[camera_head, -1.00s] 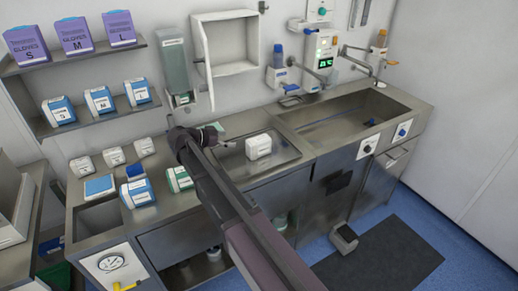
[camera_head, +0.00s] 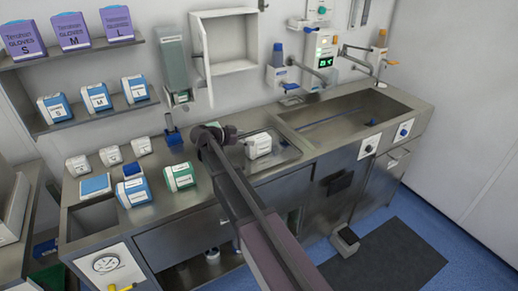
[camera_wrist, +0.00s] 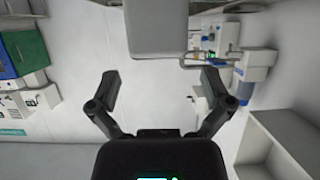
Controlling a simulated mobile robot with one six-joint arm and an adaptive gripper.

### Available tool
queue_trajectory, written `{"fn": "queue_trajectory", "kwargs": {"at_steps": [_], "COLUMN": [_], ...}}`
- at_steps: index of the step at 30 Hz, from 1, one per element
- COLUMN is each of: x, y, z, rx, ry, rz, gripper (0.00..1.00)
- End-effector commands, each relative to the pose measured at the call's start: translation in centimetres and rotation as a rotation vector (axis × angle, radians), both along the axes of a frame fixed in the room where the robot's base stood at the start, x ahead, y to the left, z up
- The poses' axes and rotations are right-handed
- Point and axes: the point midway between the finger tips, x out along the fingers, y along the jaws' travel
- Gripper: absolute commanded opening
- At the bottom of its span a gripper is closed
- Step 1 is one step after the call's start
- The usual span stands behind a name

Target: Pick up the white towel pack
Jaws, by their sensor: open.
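A white pack (camera_head: 258,146) with a dark label sits upright in the shallow steel tray on the counter in the head view. Its print is too small to read, so I cannot confirm that it is the towel pack. My gripper (camera_head: 228,133) is just left of this pack in the picture, apparently above the counter; the exact gap is unclear. In the wrist view my gripper (camera_wrist: 161,88) has its two fingers spread wide with nothing between the tips. A grey-white block stands beyond them at the top, which I cannot identify.
A blue-topped bottle (camera_head: 172,137) is by the wall. An open wall cabinet (camera_head: 226,68) hangs behind; the sink (camera_head: 350,121) is right.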

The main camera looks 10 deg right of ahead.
Motion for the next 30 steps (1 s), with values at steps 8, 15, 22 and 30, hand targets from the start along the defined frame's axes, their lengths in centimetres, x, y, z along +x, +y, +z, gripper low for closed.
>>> {"fn": "queue_trajectory", "kwargs": {"at_steps": [8,15,22,30], "x": [0.1,0.2,0.9,1.6], "y": [-0.2,-0.6,-2.6,-4.6], "z": [-0.1,-0.3,-1.4,-2.1], "rx": [0.000,0.000,0.000,0.000], "ry": [0.000,0.000,0.000,0.001], "rz": [0.000,0.000,-0.001,0.000], "gripper": [1.00,1.00,1.00,1.00]}}
